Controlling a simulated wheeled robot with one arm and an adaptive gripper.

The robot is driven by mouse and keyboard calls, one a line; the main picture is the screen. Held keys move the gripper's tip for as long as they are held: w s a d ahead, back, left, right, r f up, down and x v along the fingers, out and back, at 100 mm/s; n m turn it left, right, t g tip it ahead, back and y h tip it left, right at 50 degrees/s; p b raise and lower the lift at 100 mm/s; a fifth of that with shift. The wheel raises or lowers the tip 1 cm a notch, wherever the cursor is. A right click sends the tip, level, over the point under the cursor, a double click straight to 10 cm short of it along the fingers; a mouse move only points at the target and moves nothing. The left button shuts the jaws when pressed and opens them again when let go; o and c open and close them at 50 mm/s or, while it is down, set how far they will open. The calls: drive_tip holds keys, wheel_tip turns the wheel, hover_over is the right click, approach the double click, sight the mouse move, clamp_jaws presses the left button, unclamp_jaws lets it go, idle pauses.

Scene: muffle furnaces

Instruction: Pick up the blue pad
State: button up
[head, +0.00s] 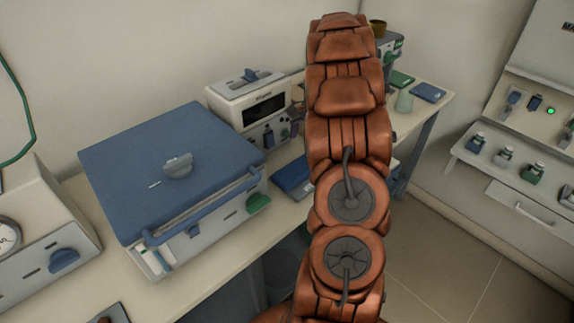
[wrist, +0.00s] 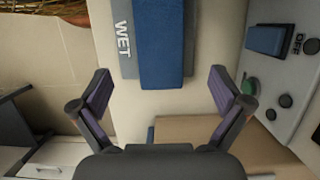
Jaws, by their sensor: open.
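The blue pad (wrist: 160,42) shows in the upper middle of the wrist view. It lies on a grey mat or plate marked WET (wrist: 127,62), which sticks out along its left side. My gripper (wrist: 160,78) is open and empty, with its dark fingers wide apart on either side of the pad's near end. I cannot tell its height above the pad. In the head view a flat blue piece (head: 292,177) lies on the bench left of my arm and looks like the same pad, partly hidden. My gripper is hidden behind my arm there.
A panel with a blue switch marked OFF (wrist: 268,40) stands right of the pad. A brown block-like surface (wrist: 200,130) lies below it. In the head view, a large blue-lidded box (head: 150,150) and a small white furnace (head: 235,100) stand on the bench. Floor lies beyond the bench edge.

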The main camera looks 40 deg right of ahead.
sight(298, 168)
drive_tip(key=shift+p+x, duration=0.4)
drive_tip(key=shift+x, duration=1)
drive_tip(key=p+x, duration=0.1)
drive_tip(key=x, duration=0.3)
drive_tip(key=shift+a+r+p, duration=0.15)
drive_tip(key=shift+a+p, duration=0.2)
drive_tip(key=shift+f, duration=0.5)
drive_tip(key=shift+c, duration=0.2)
drive_tip(key=c, duration=1)
drive_tip(key=shift+o, duration=0.2)
